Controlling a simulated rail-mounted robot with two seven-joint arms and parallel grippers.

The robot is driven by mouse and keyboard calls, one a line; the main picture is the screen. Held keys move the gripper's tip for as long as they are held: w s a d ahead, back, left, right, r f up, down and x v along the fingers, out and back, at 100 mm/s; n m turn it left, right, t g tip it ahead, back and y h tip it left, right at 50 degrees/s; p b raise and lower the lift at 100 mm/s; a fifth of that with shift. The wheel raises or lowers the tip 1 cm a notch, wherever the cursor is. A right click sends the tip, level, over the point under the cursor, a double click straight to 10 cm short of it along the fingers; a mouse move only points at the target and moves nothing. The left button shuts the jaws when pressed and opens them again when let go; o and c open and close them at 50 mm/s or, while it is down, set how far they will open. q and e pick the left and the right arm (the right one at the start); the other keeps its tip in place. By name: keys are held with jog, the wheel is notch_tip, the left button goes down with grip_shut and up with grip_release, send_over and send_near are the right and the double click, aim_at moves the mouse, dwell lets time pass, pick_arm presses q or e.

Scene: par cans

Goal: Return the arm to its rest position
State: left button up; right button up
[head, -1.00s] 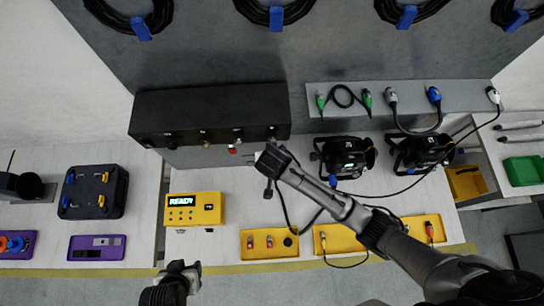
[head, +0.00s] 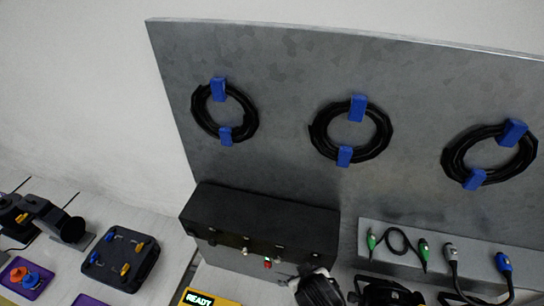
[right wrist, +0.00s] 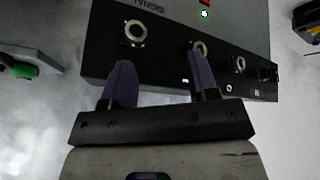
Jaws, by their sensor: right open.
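My right gripper (right wrist: 162,82) is open in the right wrist view, its two purple fingers apart with nothing between them. The fingers are in front of the black box (right wrist: 165,55), whose front has several round metal sockets. One fingertip overlaps a socket (right wrist: 198,48); I cannot tell whether it touches. In the head view the black box (head: 262,222) is at bottom centre, and the end of my right arm shows just below its right end, cut by the bottom edge. My left gripper is not in view.
Coiled black cables (head: 350,132) hang on blue hooks on the grey wall panel (head: 290,85). A grey shelf (head: 370,229) with connectors is at right, above black lamps (head: 388,292). A yellow READY box (head: 205,299) is at the bottom edge. A black case (head: 120,260) stands left.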

jog(key=s+d+r+t+y, duration=0.1)
jog(key=s+d+r+t, duration=0.1)
jog(key=s+d+r, duration=0.4)
jog(key=s+d+f+m+g, duration=0.1)
jog(key=s+d+f+g, duration=0.1)
jog(key=s, duration=0.7)
jog(key=s+d+f+m+g+h+p, duration=0.1)
jog(key=s+d+f+g, duration=0.1)
jog(key=s+d+f, duration=0.2)
jog(key=s+f, duration=0.3)
jog(key=s, duration=0.1)
jog(key=shift+s+d+f+g, duration=0.25)
jog(key=shift+s+d+g, duration=0.1)
jog(key=shift+s+g, duration=0.05)
